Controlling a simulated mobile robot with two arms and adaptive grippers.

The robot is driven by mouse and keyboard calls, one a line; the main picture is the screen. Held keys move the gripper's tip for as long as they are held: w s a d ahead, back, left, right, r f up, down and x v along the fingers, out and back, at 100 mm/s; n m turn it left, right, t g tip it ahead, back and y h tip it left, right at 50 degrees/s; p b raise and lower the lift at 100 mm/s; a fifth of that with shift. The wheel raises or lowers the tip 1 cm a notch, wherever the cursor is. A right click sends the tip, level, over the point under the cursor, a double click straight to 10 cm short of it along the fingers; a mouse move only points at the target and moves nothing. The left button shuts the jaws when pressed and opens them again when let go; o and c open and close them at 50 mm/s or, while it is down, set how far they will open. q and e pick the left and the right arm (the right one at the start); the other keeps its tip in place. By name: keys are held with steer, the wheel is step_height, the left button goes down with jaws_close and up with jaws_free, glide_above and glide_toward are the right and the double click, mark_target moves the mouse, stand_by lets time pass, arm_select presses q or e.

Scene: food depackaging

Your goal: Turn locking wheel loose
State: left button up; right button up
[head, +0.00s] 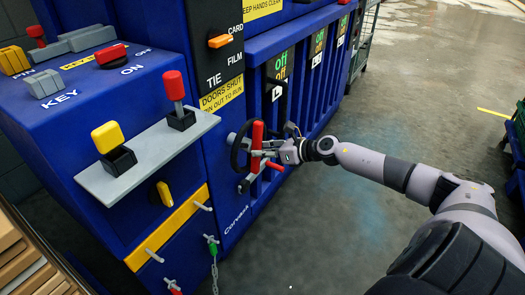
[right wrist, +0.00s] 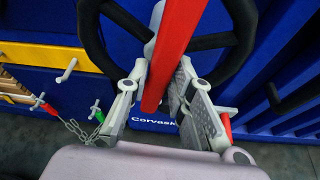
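The locking wheel (head: 234,152) is a black ring on the blue machine's front, with a red bar (head: 257,143) across it. In the right wrist view the black rim (right wrist: 240,40) curves behind the red bar (right wrist: 176,45). My right gripper (head: 268,153) is at the wheel. In the right wrist view its grey fingers (right wrist: 160,85) lie on both sides of the red bar, close against it, and appear shut on it. The gripper partly hides the wheel. My left gripper is out of view.
A grey shelf (head: 148,158) with a yellow and a red-topped lever juts out left of the wheel. A yellow bar (head: 168,232) and a chain (head: 214,272) with a green clip are below. Blue vertical ribs stand right of the wheel. The floor (head: 360,130) at right is open.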

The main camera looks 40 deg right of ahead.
steer(key=o, duration=0.4)
steer(key=shift+c, duration=0.2)
steer(key=v, duration=1.2)
stand_by(0.4)
stand_by(0.5)
